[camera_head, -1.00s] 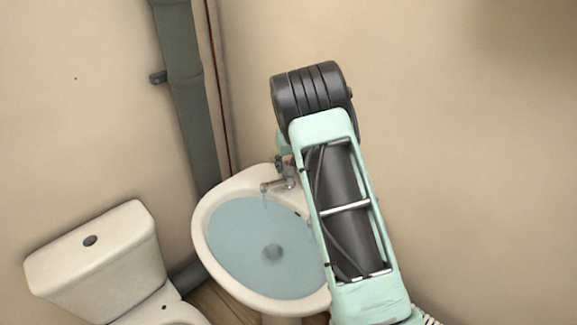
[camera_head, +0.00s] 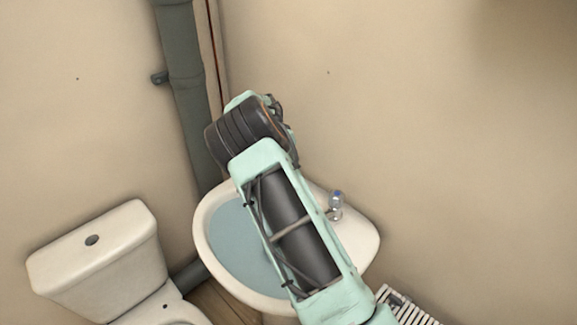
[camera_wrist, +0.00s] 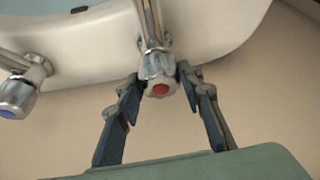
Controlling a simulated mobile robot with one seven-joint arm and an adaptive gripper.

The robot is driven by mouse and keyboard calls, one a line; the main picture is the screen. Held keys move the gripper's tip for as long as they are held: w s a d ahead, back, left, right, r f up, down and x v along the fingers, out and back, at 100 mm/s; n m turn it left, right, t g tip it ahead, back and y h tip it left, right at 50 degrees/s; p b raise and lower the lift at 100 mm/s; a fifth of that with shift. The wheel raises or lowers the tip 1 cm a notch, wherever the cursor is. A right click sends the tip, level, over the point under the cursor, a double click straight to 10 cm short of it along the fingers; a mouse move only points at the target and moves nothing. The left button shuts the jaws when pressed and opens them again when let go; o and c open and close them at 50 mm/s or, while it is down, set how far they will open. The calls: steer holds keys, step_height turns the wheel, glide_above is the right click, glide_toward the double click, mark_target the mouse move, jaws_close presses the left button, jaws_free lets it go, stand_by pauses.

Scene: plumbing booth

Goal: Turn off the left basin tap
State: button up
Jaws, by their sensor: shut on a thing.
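The left basin tap (camera_wrist: 160,85), with a red cap on its clear knob, is between the fingers of my gripper (camera_wrist: 157,78) in the wrist view. My gripper is shut on its knob. In the head view my arm hides this tap and my gripper. The other tap, with a blue cap, stands at the right of the basin (camera_head: 336,204) and at the left of the wrist view (camera_wrist: 18,98). The white basin (camera_head: 368,243) holds bluish water (camera_head: 238,250). I cannot tell whether water runs from the left tap now.
A toilet (camera_head: 100,250) stands left of the basin. A grey waste pipe (camera_head: 184,85) runs down the wall behind. A white slatted radiator (camera_head: 405,308) is at the lower right. The wall right of the basin is clear.

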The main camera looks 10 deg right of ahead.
steer(key=shift+m+g+h, duration=0.4)
steer(key=shift+m+g, duration=0.2)
steer(key=shift+m, duration=1.1)
steer(key=o, duration=1.2)
steer(key=shift+c, duration=0.2)
steer(key=shift+a+r, duration=0.1)
steer(key=v, duration=1.1)
steer(key=shift+r+b, duration=0.3)
steer(key=shift+r, duration=0.1)
steer(key=shift+a, duration=0.1)
